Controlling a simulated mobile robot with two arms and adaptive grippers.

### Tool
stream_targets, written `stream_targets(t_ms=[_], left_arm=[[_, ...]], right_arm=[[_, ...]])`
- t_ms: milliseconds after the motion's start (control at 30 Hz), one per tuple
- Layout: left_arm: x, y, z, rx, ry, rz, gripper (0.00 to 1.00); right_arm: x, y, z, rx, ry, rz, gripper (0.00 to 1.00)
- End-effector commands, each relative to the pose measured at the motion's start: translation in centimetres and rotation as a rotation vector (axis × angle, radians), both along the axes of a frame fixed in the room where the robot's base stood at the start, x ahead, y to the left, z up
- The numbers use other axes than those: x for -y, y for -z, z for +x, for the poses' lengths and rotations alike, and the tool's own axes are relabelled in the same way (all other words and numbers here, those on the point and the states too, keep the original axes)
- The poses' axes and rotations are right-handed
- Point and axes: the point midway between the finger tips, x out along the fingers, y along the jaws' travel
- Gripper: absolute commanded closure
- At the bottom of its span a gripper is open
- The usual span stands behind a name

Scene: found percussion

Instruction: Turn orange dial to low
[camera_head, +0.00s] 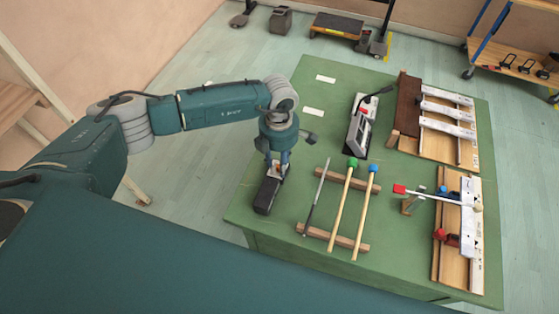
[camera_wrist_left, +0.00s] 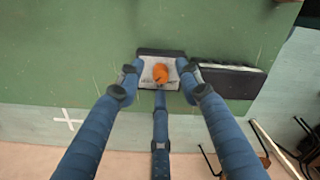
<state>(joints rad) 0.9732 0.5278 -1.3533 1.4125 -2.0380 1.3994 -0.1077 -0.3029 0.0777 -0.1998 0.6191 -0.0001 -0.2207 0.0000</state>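The orange dial (camera_wrist_left: 160,73) sits on a light grey plate of a black device (camera_wrist_left: 225,80) on the green table. In the head view the device's black body (camera_head: 266,196) shows below my left gripper (camera_head: 279,162), which hides most of the dial. In the left wrist view my left gripper (camera_wrist_left: 160,78) is open. Two fingers stand left and right of the dial with gaps to it, and a third comes from below. Whether any finger touches the plate I cannot tell. My right gripper is in neither view. No low mark is readable.
Two sticks with green (camera_head: 352,162) and blue (camera_head: 373,168) heads and a thin grey rod (camera_head: 316,197) lie across wooden bars to the right. A grey device (camera_head: 359,127) and wooden bar instruments (camera_head: 436,118) stand farther right.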

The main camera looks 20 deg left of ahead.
Motion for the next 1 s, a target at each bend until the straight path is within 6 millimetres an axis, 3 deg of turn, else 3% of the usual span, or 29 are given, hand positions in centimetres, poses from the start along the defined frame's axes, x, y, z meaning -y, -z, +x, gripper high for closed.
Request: stream_targets(t_ms=[367, 567, 1000], left_arm=[[0.06, 0.78, -0.07, -0.001, 0.001, -0.001, 0.64], [0.06, 0.75, -0.07, 0.000, 0.001, -0.001, 1.00], [0.06, 0.77, -0.04, 0.000, -0.057, -0.002, 1.00]], right_arm=[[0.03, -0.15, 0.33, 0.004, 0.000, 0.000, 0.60], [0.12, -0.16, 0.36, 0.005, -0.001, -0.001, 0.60], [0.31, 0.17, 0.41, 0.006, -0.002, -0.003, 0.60]])
